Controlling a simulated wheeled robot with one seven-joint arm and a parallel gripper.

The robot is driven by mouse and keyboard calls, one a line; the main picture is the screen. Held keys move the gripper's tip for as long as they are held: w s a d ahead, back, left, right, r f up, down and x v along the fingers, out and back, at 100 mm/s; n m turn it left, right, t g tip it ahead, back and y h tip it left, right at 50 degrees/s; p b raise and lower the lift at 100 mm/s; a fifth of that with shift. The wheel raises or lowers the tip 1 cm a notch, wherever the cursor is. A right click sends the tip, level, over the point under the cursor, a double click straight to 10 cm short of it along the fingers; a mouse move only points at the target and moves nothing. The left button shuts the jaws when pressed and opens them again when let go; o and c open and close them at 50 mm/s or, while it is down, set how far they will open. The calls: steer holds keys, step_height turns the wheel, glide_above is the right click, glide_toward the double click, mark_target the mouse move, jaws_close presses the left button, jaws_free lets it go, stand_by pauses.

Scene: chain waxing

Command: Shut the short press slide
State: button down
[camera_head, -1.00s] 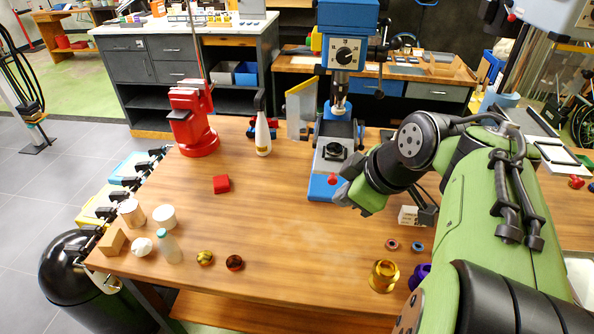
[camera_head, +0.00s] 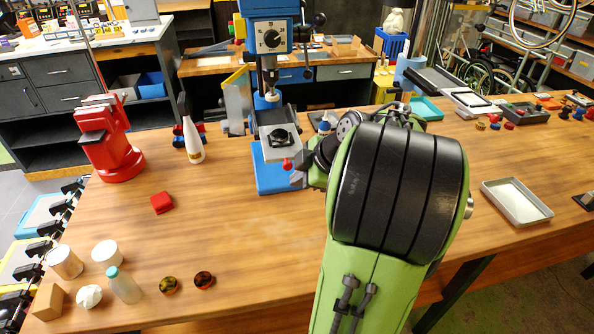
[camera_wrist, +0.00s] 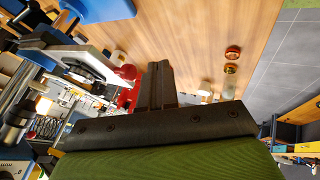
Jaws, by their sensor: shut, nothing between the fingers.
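The blue press (camera_head: 268,38) stands at the back of the wooden table. Its grey slide (camera_head: 279,132) carries a black round part and juts toward me over the blue base (camera_head: 275,180). A red knob (camera_head: 287,164) sits on the slide's front end. My gripper (camera_head: 301,174) is just right of the knob, low and partly hidden by my arm. In the wrist view the slide (camera_wrist: 72,58) is at left. My shut, empty fingers (camera_wrist: 159,68) are right beside the red knob (camera_wrist: 127,88). Whether they touch it I cannot tell.
A red machine (camera_head: 108,140) and a white bottle (camera_head: 193,140) stand left of the press. A red block (camera_head: 162,203) and several small containers lie at front left. A grey tray (camera_head: 516,202) is at right. The table's middle is clear.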

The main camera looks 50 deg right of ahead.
mark_target(287, 132)
steer(key=shift+w+d+r, duration=0.2)
steer(key=shift+w+d, duration=0.65)
steer(key=shift+w, duration=0.3)
steer(key=w+d+p, duration=0.1)
steer(key=w+d, duration=0.1)
steer(key=w, duration=0.1)
steer(key=w+d+p, duration=0.1)
steer(key=w+d, duration=0.2)
steer(key=w, duration=0.1)
steer(key=w+d+p, duration=0.2)
steer(key=w+d, duration=0.1)
steer(key=w, duration=0.1)
steer(key=shift+w, duration=0.15)
steer(key=shift+a+r, duration=0.1)
steer(key=shift+a, duration=0.05)
